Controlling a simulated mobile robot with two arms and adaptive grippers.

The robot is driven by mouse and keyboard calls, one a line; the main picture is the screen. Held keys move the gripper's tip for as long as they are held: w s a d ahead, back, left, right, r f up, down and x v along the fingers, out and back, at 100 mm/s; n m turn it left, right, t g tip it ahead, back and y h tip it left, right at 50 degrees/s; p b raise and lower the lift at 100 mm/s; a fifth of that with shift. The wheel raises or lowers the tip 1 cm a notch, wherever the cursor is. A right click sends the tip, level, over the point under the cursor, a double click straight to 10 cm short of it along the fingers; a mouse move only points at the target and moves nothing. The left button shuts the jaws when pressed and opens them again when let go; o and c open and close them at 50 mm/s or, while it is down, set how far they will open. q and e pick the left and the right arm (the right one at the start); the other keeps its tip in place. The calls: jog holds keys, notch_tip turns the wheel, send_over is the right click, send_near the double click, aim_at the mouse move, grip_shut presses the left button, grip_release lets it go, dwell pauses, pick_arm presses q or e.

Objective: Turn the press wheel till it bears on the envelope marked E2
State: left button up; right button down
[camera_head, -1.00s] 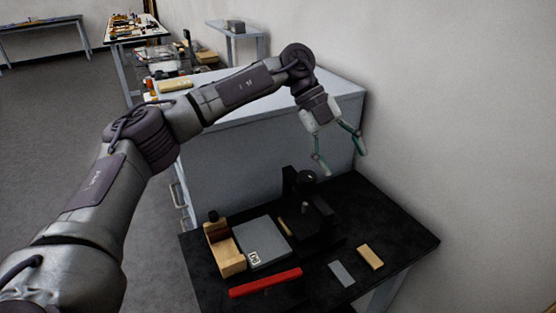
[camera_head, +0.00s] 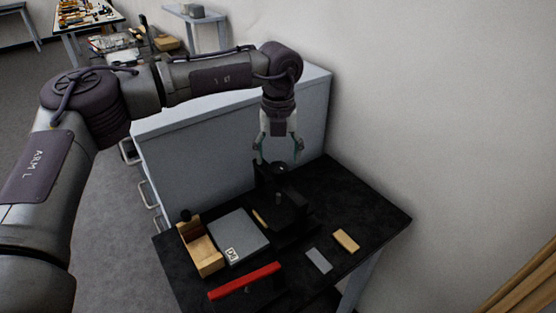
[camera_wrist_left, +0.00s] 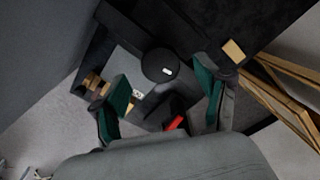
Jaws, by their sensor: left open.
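The black press (camera_head: 290,208) stands on the black bench top. Its round dark wheel (camera_head: 281,168) is at the top; in the left wrist view the wheel (camera_wrist_left: 160,65) is a black disc with a small white mark. My left gripper (camera_head: 277,157) points down over the press, open, with its green-padded fingers spread to either side of the wheel. I cannot tell whether they touch it. A small tan piece (camera_head: 260,217) lies by the press foot, partly hidden. No E2 marking is readable, so I cannot tell which thing is the envelope. My right gripper is not in view.
A grey plate (camera_head: 238,232) with a small white label, a wooden holder (camera_head: 203,252), a red bar (camera_head: 244,281), a grey strip (camera_head: 318,260) and a tan block (camera_head: 345,240) lie around the press. A grey cabinet (camera_head: 200,140) stands behind; the wall is right.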

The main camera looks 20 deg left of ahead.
aim_at(278, 166)
pick_arm(q)
jog(key=shift+f, duration=1.55)
jog(key=c, duration=1.2)
jog(key=shift+o, duration=0.2)
